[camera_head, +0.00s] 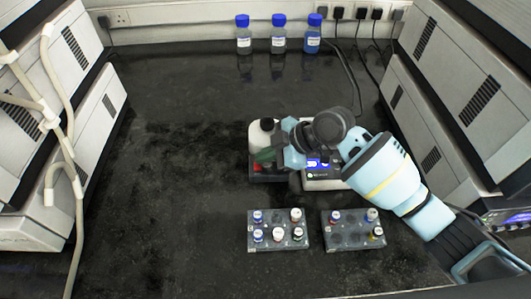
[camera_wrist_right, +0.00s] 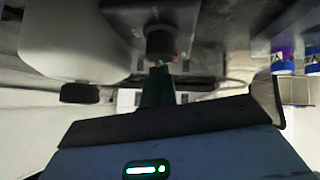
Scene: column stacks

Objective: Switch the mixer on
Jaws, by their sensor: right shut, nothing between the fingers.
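A small white device with a lit blue display (camera_head: 318,163) stands mid-bench, partly hidden by my right arm. Left of it is a white body with a black round top (camera_head: 267,124), on a dark base with a red part. I cannot tell for sure which of these is the mixer. My right gripper (camera_head: 265,156) is shut and empty, its dark green fingers just in front of the white body. In the right wrist view the fingers (camera_wrist_right: 157,88) point at a black round knob-like part (camera_wrist_right: 160,42); contact cannot be told. My left gripper is not in view.
Two grey racks with small vials, a left one (camera_head: 279,244) and a right one (camera_head: 352,244), stand in front. Blue-capped bottles (camera_head: 279,40) line the back wall. White instruments stand at both sides, pale tubes (camera_head: 58,90) at left. The left bench is clear.

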